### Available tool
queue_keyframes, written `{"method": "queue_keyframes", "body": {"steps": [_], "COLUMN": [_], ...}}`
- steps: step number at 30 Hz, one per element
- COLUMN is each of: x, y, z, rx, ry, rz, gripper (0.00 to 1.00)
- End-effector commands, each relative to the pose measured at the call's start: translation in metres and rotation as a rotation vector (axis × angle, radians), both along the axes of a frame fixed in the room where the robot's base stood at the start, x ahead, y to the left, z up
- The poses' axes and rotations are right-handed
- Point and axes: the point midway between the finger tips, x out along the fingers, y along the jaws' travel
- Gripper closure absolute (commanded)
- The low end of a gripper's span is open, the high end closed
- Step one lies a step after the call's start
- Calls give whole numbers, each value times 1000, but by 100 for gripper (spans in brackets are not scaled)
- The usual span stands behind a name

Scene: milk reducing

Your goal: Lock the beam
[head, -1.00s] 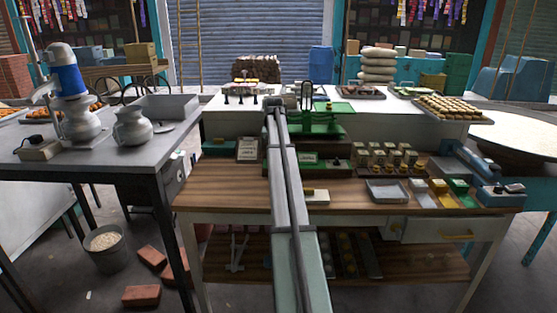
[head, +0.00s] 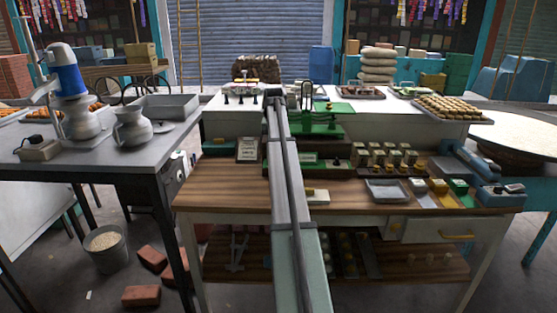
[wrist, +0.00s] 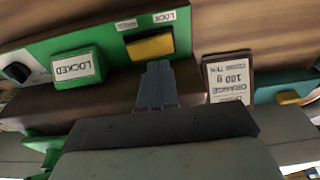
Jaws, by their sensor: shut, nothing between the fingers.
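In the wrist view a green panel (wrist: 113,58) carries a yellow block (wrist: 150,46) beside a small LOCK label (wrist: 164,17). A raised green block (wrist: 77,67) to its left reads LOCKED, upside down here. My gripper (wrist: 157,66) is shut and empty, its fingertips just below the yellow block's near edge. I cannot tell whether they touch it. In the head view the balance with its green base (head: 322,131) stands on the bench. The green block (head: 308,158) shows just right of my arm, which hides my gripper and the yellow block.
An orange-granule card (wrist: 229,78) stands right of my fingers in the wrist view; the card (head: 248,150) also shows in the head view. Jars (head: 388,157), a grey tray (head: 386,190) and a white-yellow block (head: 317,195) occupy the bench right of my arm. The wooden top (head: 225,185) left is clear.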

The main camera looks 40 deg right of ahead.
Motion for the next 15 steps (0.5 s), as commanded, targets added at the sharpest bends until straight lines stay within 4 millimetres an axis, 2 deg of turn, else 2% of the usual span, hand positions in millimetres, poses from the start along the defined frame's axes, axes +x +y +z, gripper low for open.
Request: {"method": "queue_keyframes", "body": {"steps": [15], "x": [0], "y": [0], "z": [32], "rx": [0], "ry": [0], "rz": [0], "gripper": [100]}}
